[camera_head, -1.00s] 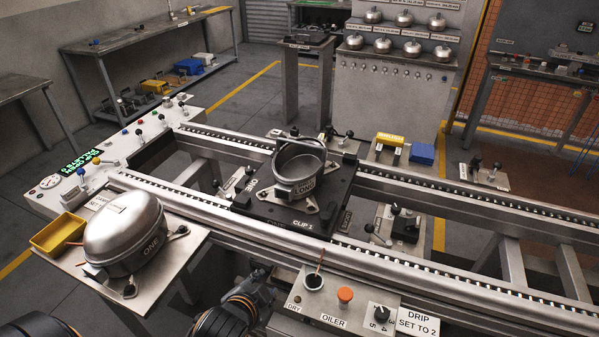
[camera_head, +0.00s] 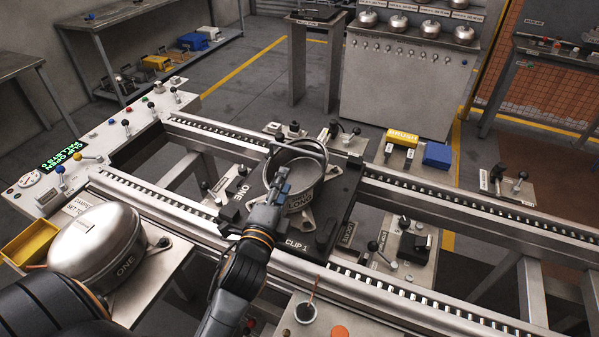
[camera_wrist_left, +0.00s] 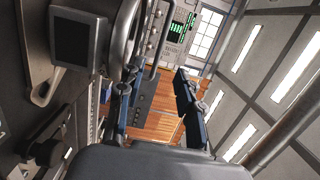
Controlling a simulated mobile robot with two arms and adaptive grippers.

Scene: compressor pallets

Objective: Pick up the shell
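My left gripper (camera_head: 282,180) reaches up from below and overlaps the shell's near left side in the head view. In the left wrist view its two fingers (camera_wrist_left: 158,108) are apart, with nothing clearly held between them. A curved metal rim (camera_wrist_left: 124,30) shows by the left finger; whether they touch I cannot tell. My right gripper is out of view.
A closed domed compressor (camera_head: 98,243) marked ONE sits at the left by a yellow bin (camera_head: 28,243). The roller rails (camera_head: 440,297) run along both sides of the pallet. A yellow block (camera_head: 402,137) and a blue block (camera_head: 437,154) lie behind. Lever panels flank the pallet.

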